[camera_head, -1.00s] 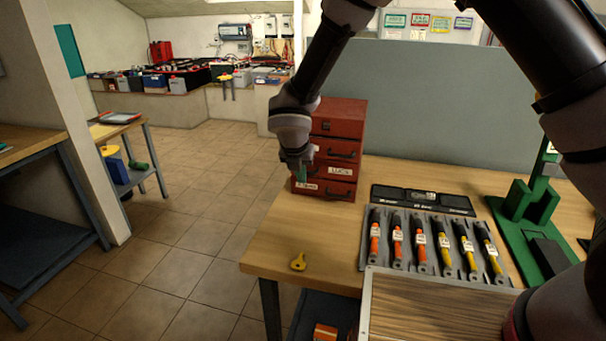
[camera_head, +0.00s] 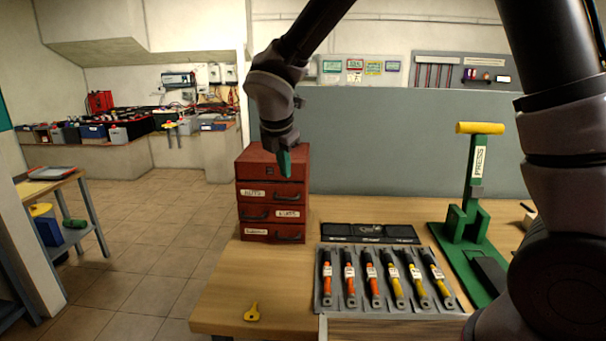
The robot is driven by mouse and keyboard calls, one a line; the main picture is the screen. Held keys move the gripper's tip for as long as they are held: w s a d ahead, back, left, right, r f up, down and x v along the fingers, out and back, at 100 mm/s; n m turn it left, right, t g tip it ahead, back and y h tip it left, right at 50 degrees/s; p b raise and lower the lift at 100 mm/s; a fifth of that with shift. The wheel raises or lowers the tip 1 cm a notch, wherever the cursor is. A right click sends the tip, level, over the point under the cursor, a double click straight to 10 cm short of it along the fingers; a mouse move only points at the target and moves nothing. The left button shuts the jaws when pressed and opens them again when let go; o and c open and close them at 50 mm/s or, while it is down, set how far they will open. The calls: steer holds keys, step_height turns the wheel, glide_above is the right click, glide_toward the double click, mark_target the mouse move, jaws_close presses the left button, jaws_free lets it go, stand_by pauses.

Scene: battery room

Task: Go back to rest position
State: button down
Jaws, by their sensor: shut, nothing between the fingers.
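My gripper (camera_head: 285,163) shows with its green fingertips pointing down, shut and empty. It appears in front of the upper part of the red drawer cabinet (camera_head: 257,205), which stands at the back left of the wooden workbench (camera_head: 225,290). I cannot tell whether the fingertips touch the cabinet. My arm reaches in from the top right and bends down to the gripper. The cabinet's drawers carry white labels and look shut.
A tray (camera_head: 392,308) holds several orange and yellow handled tools. A dark panel (camera_head: 345,232) lies behind it. A green press (camera_head: 470,215) stands at the right. A yellow key-shaped piece (camera_head: 252,313) lies near the front left edge. Open floor (camera_head: 140,240) lies to the left.

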steer(key=s+d+r+m, duration=0.1)
steer(key=d+r+m, duration=0.55)
steer(key=d, duration=0.35)
steer(key=d+r+m, duration=0.5)
steer(key=d+m, duration=0.3)
steer(key=d, duration=0.2)
steer(key=s+d+r+m+t+y, duration=0.1)
steer(key=s+d+r+m, duration=0.2)
steer(key=s+d+m, duration=0.3)
steer(key=s+d+r+m+t+y, duration=0.1)
steer(key=s+d+r+m, duration=0.2)
steer(key=s+d+m, duration=0.4)
steer(key=m, duration=0.5)
steer(key=shift+d+r+m, duration=0.15)
steer(key=shift+d+m, duration=0.15)
steer(key=shift+m, duration=0.05)
